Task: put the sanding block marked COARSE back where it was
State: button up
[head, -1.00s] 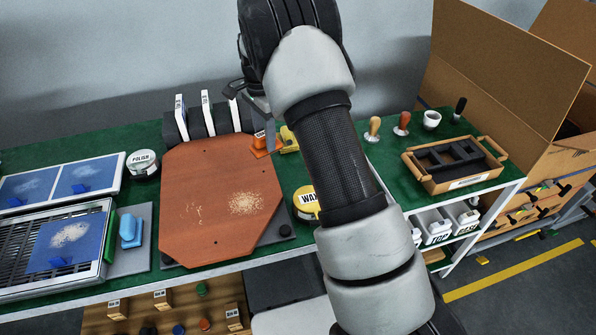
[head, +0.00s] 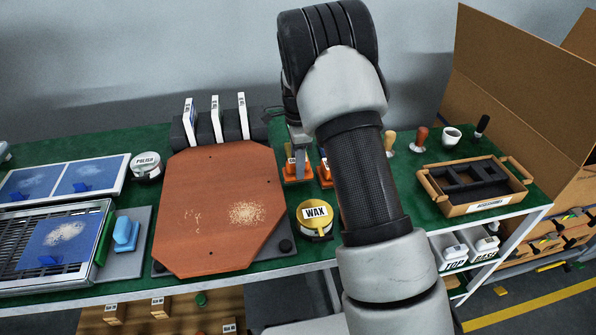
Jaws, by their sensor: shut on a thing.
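My gripper (head: 297,156) points down at the back of the green bench, right of the reddish board. It is shut on a small orange block with a white label (head: 296,173), which is low at the bench top. The label is too small to read, and I cannot tell whether the block touches the bench. A second orange piece (head: 325,174) stands just to the right, partly hidden by my arm. The word COARSE is not legible anywhere.
The board (head: 215,205) bears pale dust. Behind it a dark rack (head: 230,126) holds three upright white-edged pieces. A WAX tin (head: 316,217) stands in front of my gripper.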

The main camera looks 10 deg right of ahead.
jog(key=shift+f, duration=1.4)
jog(key=shift+f, duration=0.15)
jog(key=o, duration=1.1)
